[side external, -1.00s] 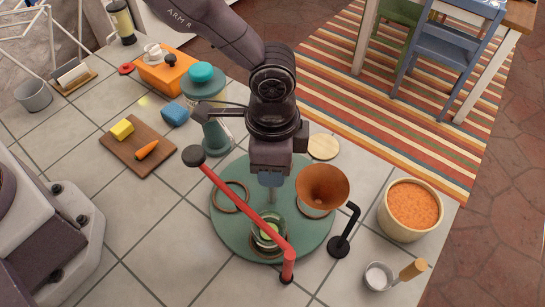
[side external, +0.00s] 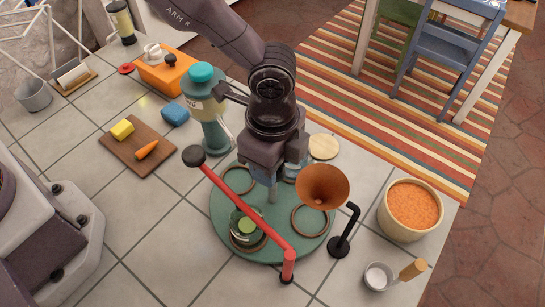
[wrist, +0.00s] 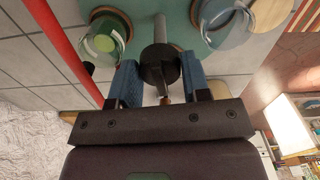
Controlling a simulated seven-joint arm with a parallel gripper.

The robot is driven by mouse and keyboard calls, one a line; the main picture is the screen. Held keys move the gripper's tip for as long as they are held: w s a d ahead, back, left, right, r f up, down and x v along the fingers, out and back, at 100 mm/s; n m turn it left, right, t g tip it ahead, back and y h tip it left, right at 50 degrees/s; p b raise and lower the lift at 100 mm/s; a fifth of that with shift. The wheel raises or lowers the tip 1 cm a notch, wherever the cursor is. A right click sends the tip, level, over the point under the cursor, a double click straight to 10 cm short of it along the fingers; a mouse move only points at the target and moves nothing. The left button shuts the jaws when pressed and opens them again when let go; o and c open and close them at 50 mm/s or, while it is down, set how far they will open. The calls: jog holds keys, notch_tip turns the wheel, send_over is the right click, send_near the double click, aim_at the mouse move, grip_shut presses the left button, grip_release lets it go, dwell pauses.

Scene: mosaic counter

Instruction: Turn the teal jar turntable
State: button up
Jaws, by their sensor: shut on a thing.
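The teal turntable (side external: 275,225) is a round disc on the tiled counter with ring-shaped holders on it. A clear jar with green contents (side external: 247,225) stands in a holder at its front left; it also shows in the wrist view (wrist: 103,43). My gripper (side external: 271,181) is over the turntable's middle, pointing down. A second clear jar (wrist: 226,24) stands at the upper right there. My arm hides part of the turntable's far side.
A red bar (side external: 245,210) with a black end crosses above the turntable. A copper funnel (side external: 322,186) on a black stand (side external: 340,247) overhangs its right side. A tub of orange grains (side external: 413,205) stands right. A cutting board (side external: 137,145) and teal-capped dispenser (side external: 213,125) stand left.

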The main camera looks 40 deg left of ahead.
jog(key=shift+r+m, duration=0.1)
jog(key=shift+m, duration=0.5)
dwell(0.3)
jog(key=o, duration=1)
notch_tip(320, 180, up, 13)
